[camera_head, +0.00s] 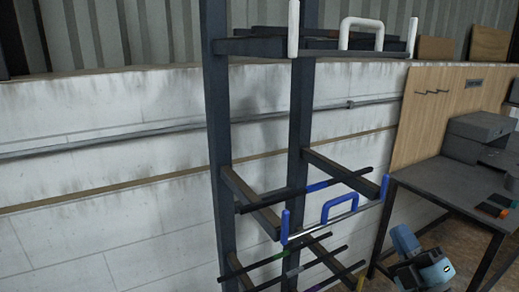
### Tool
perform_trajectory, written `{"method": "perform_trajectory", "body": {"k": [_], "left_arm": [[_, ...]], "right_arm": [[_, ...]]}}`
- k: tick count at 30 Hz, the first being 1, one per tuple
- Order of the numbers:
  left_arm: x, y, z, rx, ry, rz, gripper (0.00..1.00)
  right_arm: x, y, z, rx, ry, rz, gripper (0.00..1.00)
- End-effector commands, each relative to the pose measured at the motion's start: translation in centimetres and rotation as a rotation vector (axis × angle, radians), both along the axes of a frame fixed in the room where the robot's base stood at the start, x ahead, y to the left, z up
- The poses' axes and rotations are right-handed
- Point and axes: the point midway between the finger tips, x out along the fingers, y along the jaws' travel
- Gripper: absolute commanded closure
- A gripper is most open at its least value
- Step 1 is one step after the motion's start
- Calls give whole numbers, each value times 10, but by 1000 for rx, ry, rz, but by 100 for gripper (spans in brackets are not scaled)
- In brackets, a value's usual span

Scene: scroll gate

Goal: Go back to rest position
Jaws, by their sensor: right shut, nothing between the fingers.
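My right gripper (421,263) is low at the right, a blue-grey shape with a small yellow-edged label. It is shut with nothing held, and its fingertips are hard to make out. It is to the right of the dark rack (216,130) and apart from it, below the table's left edge. My left gripper is not in view.
The rack's lower arms carry a bar with a blue handle (339,202); a white handle (361,25) is on the upper level. Dark rods lie lower down. A grey table (447,185) with a machine (478,133) stands at right. A pale wall (90,150) is behind.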

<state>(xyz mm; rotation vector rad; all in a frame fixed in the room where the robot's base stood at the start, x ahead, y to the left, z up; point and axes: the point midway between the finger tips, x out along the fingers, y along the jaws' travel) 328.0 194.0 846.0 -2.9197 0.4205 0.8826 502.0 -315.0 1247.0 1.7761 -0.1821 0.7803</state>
Motion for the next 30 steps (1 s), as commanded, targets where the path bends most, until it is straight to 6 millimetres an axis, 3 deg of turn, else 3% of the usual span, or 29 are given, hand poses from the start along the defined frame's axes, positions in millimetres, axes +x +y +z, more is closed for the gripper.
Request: {"method": "perform_trajectory", "body": {"k": [4,7,12,15,18,21,30], "left_arm": [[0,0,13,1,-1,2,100],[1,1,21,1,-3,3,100],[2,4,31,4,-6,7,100],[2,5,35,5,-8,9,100],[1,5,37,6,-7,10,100],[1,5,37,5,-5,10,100],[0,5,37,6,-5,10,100]], "right_arm": [[-4,16,-94,261,356,65,100],[-23,33,-168,468,619,90,100],[-82,70,-274,789,1009,81,100],[-120,90,-317,935,1181,56,100],[-150,106,-345,1037,1301,29,100],[-168,115,-359,1096,1367,11,100],[-174,118,-364,1117,1388,4,100]]}}
